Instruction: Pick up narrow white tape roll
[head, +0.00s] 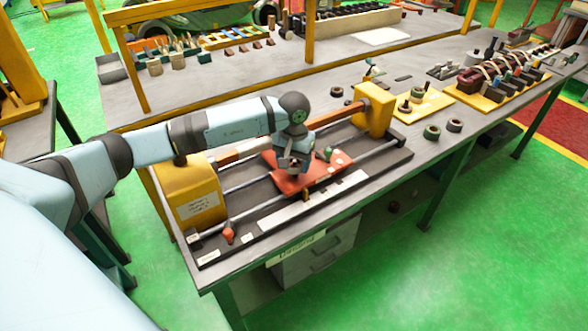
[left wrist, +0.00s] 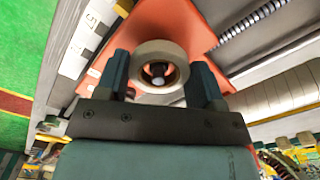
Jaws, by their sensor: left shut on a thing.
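The narrow white tape roll (left wrist: 158,47) is a pale ring between the two fingers of my left gripper (left wrist: 160,74) in the left wrist view, with its hole facing the camera. The gripper is shut on it. In the head view my left gripper (head: 294,170) points down over the red-orange plate (head: 334,173) of the winding machine, and the roll is hard to make out there. The red-orange plate (left wrist: 190,22) also shows behind the roll in the left wrist view. Whether the roll touches the plate cannot be told. My right gripper is not in view.
The machine has a yellow left housing (head: 190,190), a yellow right post (head: 374,108) and long rails. A small green part (head: 327,153) is on the plate near my gripper. Dark rings (head: 432,132) lie on the bench to the right. A yellow tray (head: 480,98) stands farther right.

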